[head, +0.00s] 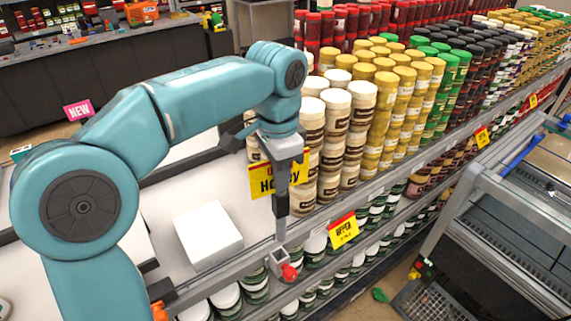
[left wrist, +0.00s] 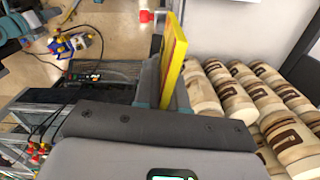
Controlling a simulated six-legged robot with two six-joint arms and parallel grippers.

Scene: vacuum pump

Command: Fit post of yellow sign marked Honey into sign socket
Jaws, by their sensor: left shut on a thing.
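The yellow Honey sign (head: 262,182) hangs upright in my left gripper (head: 283,165), in front of the shelf jars. In the left wrist view the sign (left wrist: 175,60) shows almost edge-on between the fingers of my left gripper (left wrist: 168,88). A thin grey post (head: 281,226) runs down below the sign. The sign socket (head: 277,262), a small grey holder with a red knob (head: 289,272), is on the shelf's front rail. The post's lower end appears at the socket's top; I cannot tell whether it is inside. My right gripper is out of view.
Stacked jars (head: 331,130) stand close on the right of the sign. A white box (head: 208,235) lies on the shelf at left. A yellow price sign (head: 343,230) stands on the rail to the right. A grey metal cart (head: 500,240) is across the aisle.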

